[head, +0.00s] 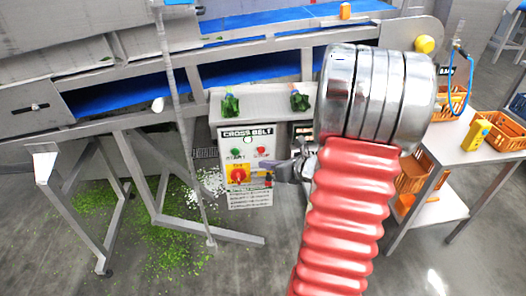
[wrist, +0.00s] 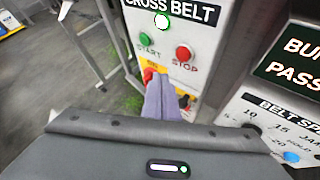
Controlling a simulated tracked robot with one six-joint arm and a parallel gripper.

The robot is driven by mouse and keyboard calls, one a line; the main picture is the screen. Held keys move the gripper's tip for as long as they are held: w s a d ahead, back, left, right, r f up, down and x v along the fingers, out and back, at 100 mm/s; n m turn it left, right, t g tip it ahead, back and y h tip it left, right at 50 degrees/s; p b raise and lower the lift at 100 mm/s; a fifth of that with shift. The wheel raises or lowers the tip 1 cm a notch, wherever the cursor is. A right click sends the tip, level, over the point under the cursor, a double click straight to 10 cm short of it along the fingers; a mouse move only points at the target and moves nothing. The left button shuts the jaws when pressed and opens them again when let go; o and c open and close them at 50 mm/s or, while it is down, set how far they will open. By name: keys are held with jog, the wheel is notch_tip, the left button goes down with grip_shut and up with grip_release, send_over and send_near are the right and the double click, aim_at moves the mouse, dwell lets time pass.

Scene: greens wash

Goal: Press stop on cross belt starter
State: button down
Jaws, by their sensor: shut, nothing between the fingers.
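The cross belt starter (head: 244,166) is a pale upright box with a "CROSS BELT" label, standing below the conveyor. In the wrist view its red STOP button (wrist: 183,54) sits to the right of the green START button (wrist: 144,39). A lit lamp (wrist: 162,21) is above them, and a red rotary switch on a yellow plate (head: 239,175) is below. My gripper (head: 270,172) is shut and empty, in front of the box to the right of the switch. In the wrist view its fingertips (wrist: 162,78) show below the STOP button; I cannot tell whether they touch the box.
A second panel labelled "BELT SPEED" (wrist: 275,118) stands to the right. A shelf with green bunches (head: 262,103) overhangs the starter. Conveyor legs (head: 150,190) stand to the left, with green scraps on the floor. A table with orange crates (head: 440,160) is at the right.

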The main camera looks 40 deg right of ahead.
jog(key=shift+w+d, duration=0.45)
jog(key=shift+w, duration=0.2)
jog(key=shift+w+d, duration=0.45)
jog(key=shift+w, duration=0.2)
jog(key=shift+w, duration=0.1)
dwell(1.1)
jog(key=shift+w+d, duration=0.25)
jog(key=shift+w, duration=0.1)
jog(key=shift+w+d, duration=0.25)
jog(key=shift+w, duration=0.1)
dwell(1.0)
jog(key=shift+s+r, duration=0.1)
jog(key=shift+s+a, duration=0.5)
jog(key=shift+s, duration=0.1)
jog(key=shift+s, duration=0.15)
dwell(0.4)
jog(key=s+a, duration=0.1)
jog(key=s, duration=0.1)
jog(key=s+a, duration=0.1)
jog(key=s, duration=0.1)
jog(key=shift+a, duration=0.4)
